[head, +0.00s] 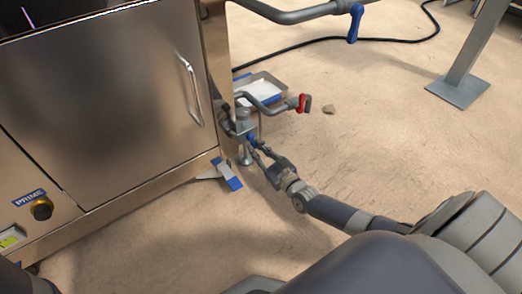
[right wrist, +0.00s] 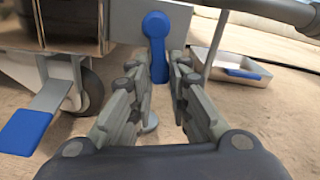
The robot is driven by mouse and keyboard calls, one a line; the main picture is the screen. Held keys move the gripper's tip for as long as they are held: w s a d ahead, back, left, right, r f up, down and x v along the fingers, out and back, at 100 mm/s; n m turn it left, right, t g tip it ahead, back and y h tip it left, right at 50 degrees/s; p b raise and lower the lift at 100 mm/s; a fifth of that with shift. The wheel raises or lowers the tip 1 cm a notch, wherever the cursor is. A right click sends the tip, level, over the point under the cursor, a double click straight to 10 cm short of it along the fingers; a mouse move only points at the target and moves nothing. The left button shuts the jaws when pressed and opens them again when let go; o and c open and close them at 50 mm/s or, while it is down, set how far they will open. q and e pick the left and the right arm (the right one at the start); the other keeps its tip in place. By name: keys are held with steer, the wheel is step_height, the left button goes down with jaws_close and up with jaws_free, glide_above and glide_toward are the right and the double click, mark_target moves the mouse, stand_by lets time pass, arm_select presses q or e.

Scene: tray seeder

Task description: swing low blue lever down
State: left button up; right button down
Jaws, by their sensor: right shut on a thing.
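The low blue lever (right wrist: 157,45) shows in the right wrist view, with its round hub at the top and its handle hanging down from it. In the head view only a small part of the blue lever (head: 251,139) shows, low at the machine's corner beside the pipework. My right gripper (right wrist: 160,95) reaches it from the front, its fingers on both sides of the handle's lower end and shut on it. In the head view the right gripper (head: 258,150) partly hides the lever. My left gripper is not in view.
A red-handled valve (head: 304,103) sticks out just above, and a higher blue lever (head: 355,24) hangs from the upper pipe. A shallow tray (right wrist: 215,62) lies on the floor behind. A blue-tipped pedal (head: 235,184) and a caster wheel (right wrist: 90,92) are close by. The floor at right is mostly clear.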

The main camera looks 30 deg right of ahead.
steer(key=shift+a+f+m+b, duration=0.1)
steer(key=shift+a+m+b, duration=0.2)
steer(key=shift+m, duration=0.4)
steer(key=shift+a+m+b, duration=0.25)
steer(key=shift+m+b, duration=0.05)
steer(key=shift+m, duration=0.4)
steer(key=c, duration=1.5)
jaws_free()
steer(key=s, duration=1.2)
steer(key=shift+d, duration=0.4)
